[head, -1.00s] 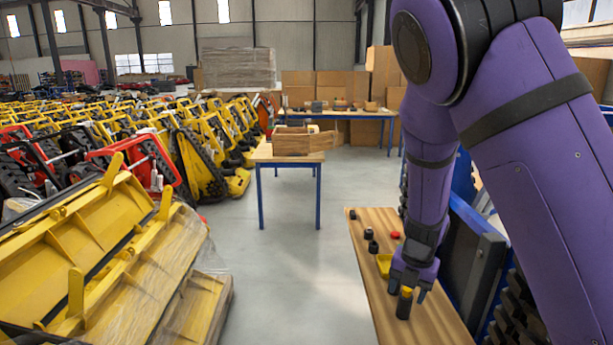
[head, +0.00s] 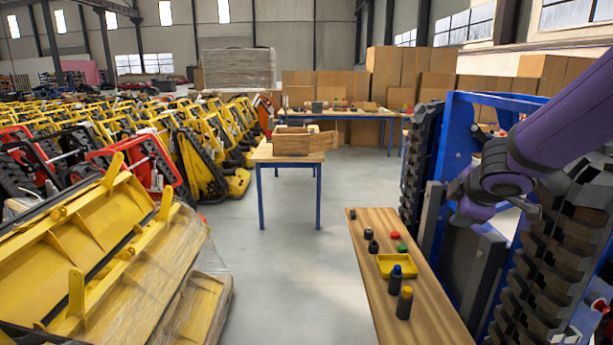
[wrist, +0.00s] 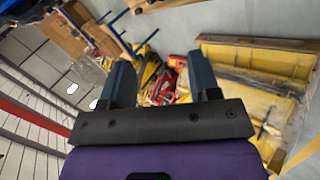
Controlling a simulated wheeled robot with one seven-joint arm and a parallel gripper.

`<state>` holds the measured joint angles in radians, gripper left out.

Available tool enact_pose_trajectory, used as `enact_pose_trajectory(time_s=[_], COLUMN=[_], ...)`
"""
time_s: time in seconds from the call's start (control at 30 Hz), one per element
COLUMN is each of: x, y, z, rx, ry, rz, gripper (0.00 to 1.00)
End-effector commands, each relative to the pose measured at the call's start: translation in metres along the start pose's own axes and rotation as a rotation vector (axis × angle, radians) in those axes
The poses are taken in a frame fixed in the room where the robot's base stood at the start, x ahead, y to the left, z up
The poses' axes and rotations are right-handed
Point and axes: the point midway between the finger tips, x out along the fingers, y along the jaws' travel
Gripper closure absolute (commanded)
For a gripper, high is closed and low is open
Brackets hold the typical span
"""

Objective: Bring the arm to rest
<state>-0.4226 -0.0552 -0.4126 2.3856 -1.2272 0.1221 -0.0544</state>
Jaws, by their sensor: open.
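My purple arm reaches in from the right edge of the head view. The gripper is open and empty. The camera looks out over the hall, tilted, with yellow machines beyond the fingers.
A blue frame with black tracks (head: 456,140) stands close to my arm. The aisle floor (head: 290,275) is clear.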

Motion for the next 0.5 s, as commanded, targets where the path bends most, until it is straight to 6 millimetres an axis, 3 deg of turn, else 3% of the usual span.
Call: enact_pose_trajectory(time_s=[0.03, 0.23, 0.5], x=[-0.018, -0.081, -0.166], y=[0.005, -0.003, -0.051], z=[0.011, 0.045, 0.065], rx=[0.095, 0.450, 0.881], ry=[-0.023, -0.116, -0.191], rz=[0.018, 0.023, -0.066], gripper=[0.44, 0.44, 0.44])
